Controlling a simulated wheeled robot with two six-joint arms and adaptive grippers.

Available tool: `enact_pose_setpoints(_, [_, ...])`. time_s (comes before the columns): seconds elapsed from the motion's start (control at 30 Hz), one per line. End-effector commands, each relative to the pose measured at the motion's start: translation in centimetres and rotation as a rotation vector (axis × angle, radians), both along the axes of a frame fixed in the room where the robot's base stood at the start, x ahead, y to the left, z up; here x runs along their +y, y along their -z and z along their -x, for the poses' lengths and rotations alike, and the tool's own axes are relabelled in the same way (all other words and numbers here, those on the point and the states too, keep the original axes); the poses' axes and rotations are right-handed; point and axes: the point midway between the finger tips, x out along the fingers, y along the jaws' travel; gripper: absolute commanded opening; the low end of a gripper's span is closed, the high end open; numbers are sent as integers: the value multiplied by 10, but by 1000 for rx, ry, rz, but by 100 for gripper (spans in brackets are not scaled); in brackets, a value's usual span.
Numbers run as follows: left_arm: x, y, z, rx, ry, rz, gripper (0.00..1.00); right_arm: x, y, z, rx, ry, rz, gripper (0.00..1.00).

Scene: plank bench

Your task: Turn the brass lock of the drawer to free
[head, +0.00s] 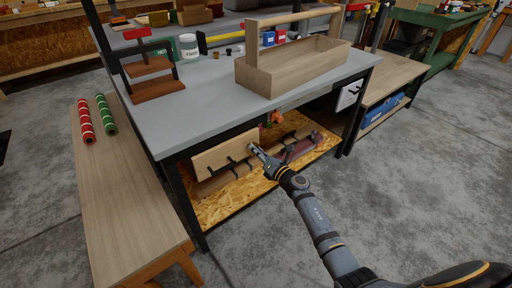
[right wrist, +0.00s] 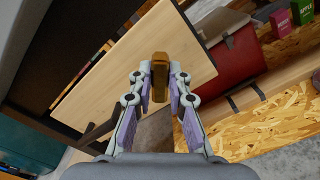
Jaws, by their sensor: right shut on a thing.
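The drawer (head: 222,150) has a pale wooden front and hangs under the grey bench top, with a dark handle low on it. My right gripper (head: 254,148) is at the right part of this front. In the right wrist view, my right gripper (right wrist: 160,95) is shut on the brass lock (right wrist: 160,70), a yellow-brown block between its two fingers. The drawer front (right wrist: 110,85) fills the space behind it, tilted in this view. In the head view the lock is hidden by the gripper. My left gripper is not in view.
The grey bench (head: 205,105) carries a wooden tool carrier (head: 300,75) and a wooden stand with a red top (head: 150,75). An OSB shelf (head: 225,205) with drawer-like boxes lies below. A wooden side bench (head: 125,200) holds red and green rolls. The floor at right is clear.

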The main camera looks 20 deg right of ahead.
Motion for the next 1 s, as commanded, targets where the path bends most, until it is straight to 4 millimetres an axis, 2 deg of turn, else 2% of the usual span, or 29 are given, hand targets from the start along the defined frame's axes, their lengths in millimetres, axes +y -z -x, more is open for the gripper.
enact_pose_setpoints(0.3, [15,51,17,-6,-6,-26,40,-1,-2,-1,103,1,-280,0])
enact_pose_setpoints(0.6, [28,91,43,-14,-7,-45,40,-2,0,-1,195,1,-532,0])
enact_pose_setpoints(0.77, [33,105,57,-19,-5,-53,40,-2,1,-1,234,1,-643,0])
enact_pose_setpoints(1.0, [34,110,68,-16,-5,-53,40,-2,3,-1,275,2,-756,0])
